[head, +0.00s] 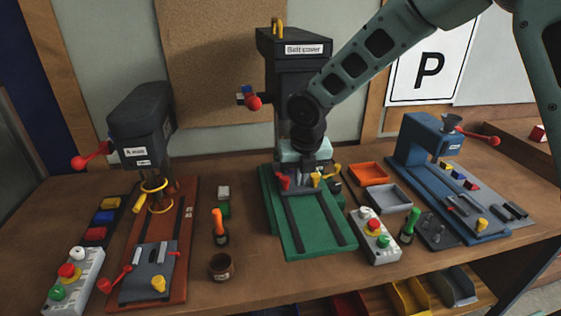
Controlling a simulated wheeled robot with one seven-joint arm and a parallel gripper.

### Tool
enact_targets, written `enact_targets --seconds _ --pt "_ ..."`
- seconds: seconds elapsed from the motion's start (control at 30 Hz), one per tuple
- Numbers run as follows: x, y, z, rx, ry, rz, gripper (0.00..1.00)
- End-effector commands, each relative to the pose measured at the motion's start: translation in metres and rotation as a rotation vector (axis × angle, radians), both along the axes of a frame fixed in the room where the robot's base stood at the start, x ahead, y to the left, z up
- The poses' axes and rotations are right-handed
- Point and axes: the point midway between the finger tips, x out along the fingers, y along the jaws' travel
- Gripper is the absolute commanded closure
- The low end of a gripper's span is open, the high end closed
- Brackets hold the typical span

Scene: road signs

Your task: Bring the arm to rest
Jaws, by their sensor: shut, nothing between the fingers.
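My arm reaches in from the upper right and bends down in front of the middle machine (290,85), a dark column labelled "Belt cover" on a green base. My gripper (312,172) points down over the back part of the green base (318,232), among small red and yellow handles. It is small and dark here, and its fingers are hard to make out. It looks shut and empty. The machine's head is partly hidden behind my arm. I cannot tell whether the gripper touches the parts below it.
A black-headed machine (141,113) on a red-brown base stands left. A blue machine (425,140) stands right. A "P" sign (430,68) hangs behind my arm.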

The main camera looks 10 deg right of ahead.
Motion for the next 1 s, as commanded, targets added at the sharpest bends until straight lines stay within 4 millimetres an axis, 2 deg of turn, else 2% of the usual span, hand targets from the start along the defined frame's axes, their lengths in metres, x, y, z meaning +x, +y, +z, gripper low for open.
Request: enact_targets --seconds 0.17,0.33,0.5,0.7,0.9,1.0 --pt "-0.046 0.018 0.002 0.073 0.032 -0.294 1.00" --pt "-0.111 0.033 0.003 0.159 0.080 -0.745 1.00" --pt "-0.176 0.039 0.000 0.227 0.123 -1.212 1.00" --pt "-0.250 0.035 -0.010 0.282 0.155 -1.772 1.00" --pt "-0.304 0.026 -0.020 0.306 0.169 -2.216 1.00" --pt "-0.318 0.023 -0.023 0.309 0.171 -2.345 1.00"
